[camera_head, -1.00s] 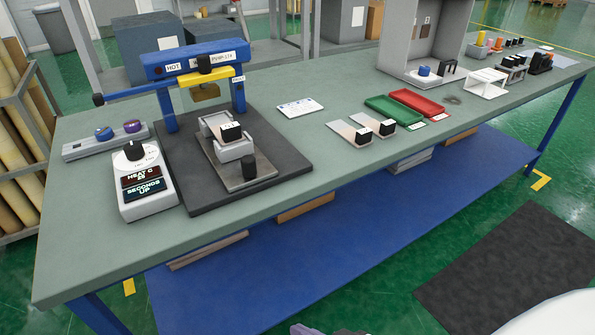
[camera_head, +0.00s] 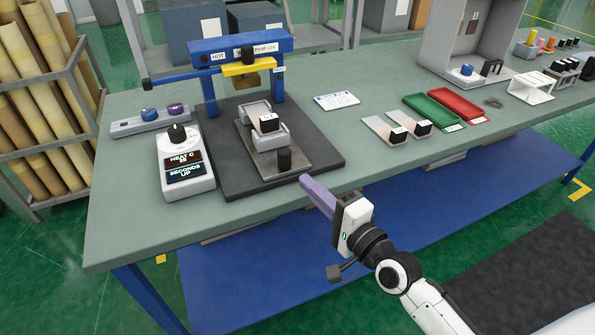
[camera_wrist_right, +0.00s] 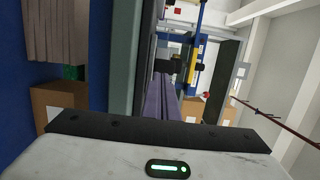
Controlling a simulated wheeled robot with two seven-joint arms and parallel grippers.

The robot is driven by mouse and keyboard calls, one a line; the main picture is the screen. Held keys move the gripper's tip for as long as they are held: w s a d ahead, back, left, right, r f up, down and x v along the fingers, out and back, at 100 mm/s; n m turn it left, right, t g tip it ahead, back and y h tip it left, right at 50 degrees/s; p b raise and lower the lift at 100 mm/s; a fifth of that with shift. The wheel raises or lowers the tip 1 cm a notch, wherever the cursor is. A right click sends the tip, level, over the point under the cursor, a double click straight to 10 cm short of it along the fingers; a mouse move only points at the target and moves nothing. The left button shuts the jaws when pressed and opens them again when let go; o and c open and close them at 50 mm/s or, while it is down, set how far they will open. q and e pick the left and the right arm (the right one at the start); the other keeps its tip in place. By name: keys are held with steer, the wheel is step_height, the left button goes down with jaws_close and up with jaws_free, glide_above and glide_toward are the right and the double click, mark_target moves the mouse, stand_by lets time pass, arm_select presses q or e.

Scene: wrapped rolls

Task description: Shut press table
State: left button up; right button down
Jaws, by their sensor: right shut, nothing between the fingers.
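The blue press (camera_head: 240,52) with a yellow crosspiece and a "HOT" label stands at the back of a dark base plate (camera_head: 225,170). Its table is a grey metal slide (camera_head: 290,163) that extends forward from under the press. The fingers also show in the right wrist view (camera_wrist_right: 163,98). My left gripper is out of view.
A control box (camera_head: 184,160) with a dial stands left of the base plate. Two small plates with black blocks (camera_head: 398,133), a green tray (camera_head: 434,110) and a red tray (camera_head: 459,106) lie to the right. The grey-green bench top (camera_head: 130,215) is clear along its front edge.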

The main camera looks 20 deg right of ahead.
mark_target(291, 163)
steer(key=shift+x, duration=2.5)
steer(key=shift+d+b+x, duration=0.2)
steer(key=shift+x, duration=0.9)
steer(key=shift+d+b+x, duration=0.15)
steer(key=shift+x, duration=1)
